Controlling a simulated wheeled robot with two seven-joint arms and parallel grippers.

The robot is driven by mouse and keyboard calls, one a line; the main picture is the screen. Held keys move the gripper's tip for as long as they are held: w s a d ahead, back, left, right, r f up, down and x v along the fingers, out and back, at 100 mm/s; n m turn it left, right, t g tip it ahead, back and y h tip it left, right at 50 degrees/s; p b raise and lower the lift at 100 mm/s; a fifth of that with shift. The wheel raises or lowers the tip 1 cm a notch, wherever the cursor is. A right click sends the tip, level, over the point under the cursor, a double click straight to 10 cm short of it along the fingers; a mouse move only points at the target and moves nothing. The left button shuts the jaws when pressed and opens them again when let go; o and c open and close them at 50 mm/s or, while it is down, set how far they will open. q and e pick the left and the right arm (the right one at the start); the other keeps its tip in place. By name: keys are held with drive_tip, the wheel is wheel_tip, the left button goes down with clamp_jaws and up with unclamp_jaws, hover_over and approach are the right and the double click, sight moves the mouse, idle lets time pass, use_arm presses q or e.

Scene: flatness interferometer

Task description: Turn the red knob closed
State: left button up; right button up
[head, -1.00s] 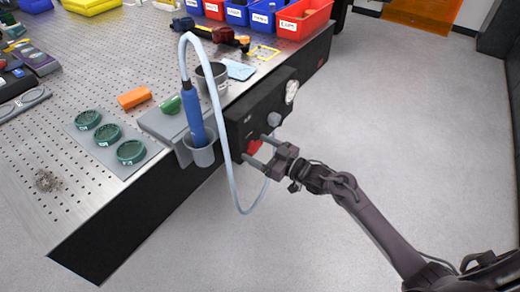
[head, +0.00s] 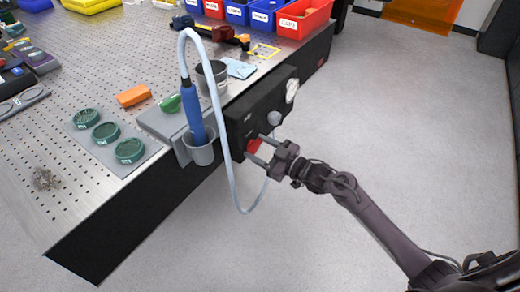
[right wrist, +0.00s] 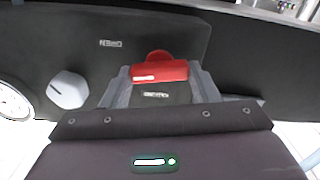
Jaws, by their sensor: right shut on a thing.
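The red knob (head: 254,146) sits on the black panel (head: 240,128) at the side of the table. In the right wrist view the red knob (right wrist: 160,71) shows as a red bar lying across the picture with a rounded red part behind it. My right gripper (head: 259,151) is at the panel with its two fingers on either side of the knob, shut on it. In the right wrist view the fingers of my right gripper (right wrist: 160,80) meet both ends of the bar. The panel has small white lettering. My left gripper is not in view.
A grey knob (head: 274,118) and a round gauge (head: 292,91) are on the same panel. A pale hose (head: 224,150) loops down beside my right gripper from a blue handpiece (head: 193,113) in a grey cup holder (head: 201,154). Open floor lies to the right.

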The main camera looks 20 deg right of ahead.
drive_tip(key=n+b, duration=0.1)
drive_tip(key=n, duration=0.1)
drive_tip(key=shift+f+n, duration=0.15)
drive_tip(key=shift+n, duration=0.25)
drive_tip(key=n+b, duration=0.2)
drive_tip(key=n, duration=0.2)
drive_tip(key=n+b, duration=0.2)
drive_tip(key=n, duration=0.3)
drive_tip(key=shift+s+a+f, duration=0.1)
drive_tip(key=shift+f, duration=0.05)
drive_tip(key=n+b, duration=0.1)
drive_tip(key=n, duration=0.1)
drive_tip(key=shift+n, duration=0.3)
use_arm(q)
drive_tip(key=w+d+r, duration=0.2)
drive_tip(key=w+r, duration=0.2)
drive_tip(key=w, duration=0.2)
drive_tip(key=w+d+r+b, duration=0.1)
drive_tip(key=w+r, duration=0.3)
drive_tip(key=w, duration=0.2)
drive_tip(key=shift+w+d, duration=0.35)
use_arm(e)
drive_tip(key=shift+n, duration=0.7)
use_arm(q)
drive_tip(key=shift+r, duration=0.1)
use_arm(e)
drive_tip(key=o, duration=1)
